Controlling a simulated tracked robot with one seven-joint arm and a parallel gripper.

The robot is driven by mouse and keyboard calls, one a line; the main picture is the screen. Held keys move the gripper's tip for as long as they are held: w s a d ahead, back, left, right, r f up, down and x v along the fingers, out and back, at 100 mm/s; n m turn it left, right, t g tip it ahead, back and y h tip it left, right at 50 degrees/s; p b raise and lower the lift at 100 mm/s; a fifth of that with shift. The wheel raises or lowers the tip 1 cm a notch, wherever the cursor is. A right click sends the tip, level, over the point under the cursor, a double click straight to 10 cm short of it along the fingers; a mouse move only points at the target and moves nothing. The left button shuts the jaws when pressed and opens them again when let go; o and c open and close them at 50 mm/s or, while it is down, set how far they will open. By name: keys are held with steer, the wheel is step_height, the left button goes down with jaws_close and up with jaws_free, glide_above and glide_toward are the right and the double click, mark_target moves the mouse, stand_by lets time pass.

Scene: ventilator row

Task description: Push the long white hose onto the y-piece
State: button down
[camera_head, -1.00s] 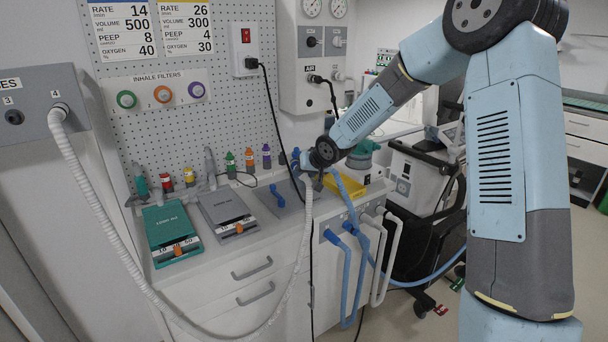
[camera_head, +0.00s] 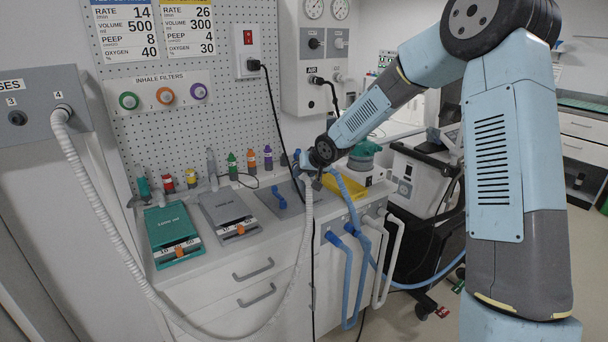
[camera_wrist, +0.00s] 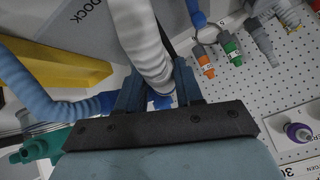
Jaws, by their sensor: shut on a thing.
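The long white hose (camera_head: 92,195) is ribbed. It runs from port 4 on the grey wall box, sags in front of the drawers and rises to my gripper (camera_head: 310,179) above the bench. In the wrist view my gripper (camera_wrist: 158,88) is shut on the end of the white hose (camera_wrist: 143,40), which lies between the two fingers. A small blue piece (camera_wrist: 161,101) shows just beyond the hose end, probably part of the y-piece. A light blue hose with a darker blue cuff (camera_wrist: 107,101) comes in beside the left finger. My fingers hide the joint, so I cannot tell how far the hose is on.
A yellow tray (camera_head: 343,188) lies right of my gripper. A green test lung (camera_head: 172,232) and a grey one (camera_head: 228,212) lie on the bench to the left. Blue and white hoses hang at the bench's right end. A pegboard (camera_head: 225,125) stands behind.

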steer(key=shift+w+a, duration=0.15)
steer(key=shift+w, duration=0.3)
stand_by(0.8)
steer(key=c, duration=0.7)
jaws_free()
steer(key=shift+o, duration=0.2)
